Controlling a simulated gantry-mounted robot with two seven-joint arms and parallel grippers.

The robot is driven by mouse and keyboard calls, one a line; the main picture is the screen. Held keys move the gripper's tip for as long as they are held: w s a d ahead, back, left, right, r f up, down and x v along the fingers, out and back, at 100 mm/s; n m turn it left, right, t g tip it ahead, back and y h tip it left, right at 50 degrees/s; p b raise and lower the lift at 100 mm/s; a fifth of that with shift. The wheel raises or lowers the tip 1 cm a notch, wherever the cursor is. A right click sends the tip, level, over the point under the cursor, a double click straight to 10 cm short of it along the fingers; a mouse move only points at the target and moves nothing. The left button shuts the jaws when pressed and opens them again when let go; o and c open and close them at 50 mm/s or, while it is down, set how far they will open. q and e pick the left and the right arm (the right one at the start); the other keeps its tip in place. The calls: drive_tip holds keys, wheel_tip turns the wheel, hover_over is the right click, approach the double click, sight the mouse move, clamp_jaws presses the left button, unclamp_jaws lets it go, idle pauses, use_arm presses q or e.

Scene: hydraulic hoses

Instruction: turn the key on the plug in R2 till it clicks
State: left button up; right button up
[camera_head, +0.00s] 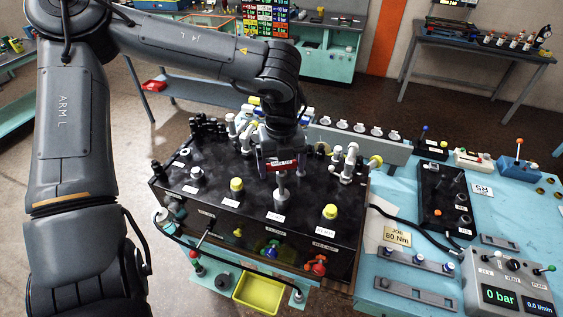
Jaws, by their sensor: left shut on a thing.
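My left gripper (281,172) comes down from above over the black block (300,236), near the middle of its top. My right gripper is not in view.
Yellow-capped fittings stand on both sides, one left (237,185) and one right (330,212). Grey and white fittings (350,163) crowd the back right. A control box (510,285) reading 0 bar stands right. A yellow bin (259,292) sits below the block.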

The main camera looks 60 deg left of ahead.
use_arm(q)
drive_tip(key=shift+m, duration=0.3)
drive_tip(key=shift+m, duration=0.3)
drive_tip(key=shift+f, duration=0.1)
idle(0.3)
drive_tip(key=shift+n, duration=0.5)
drive_tip(key=o, duration=1)
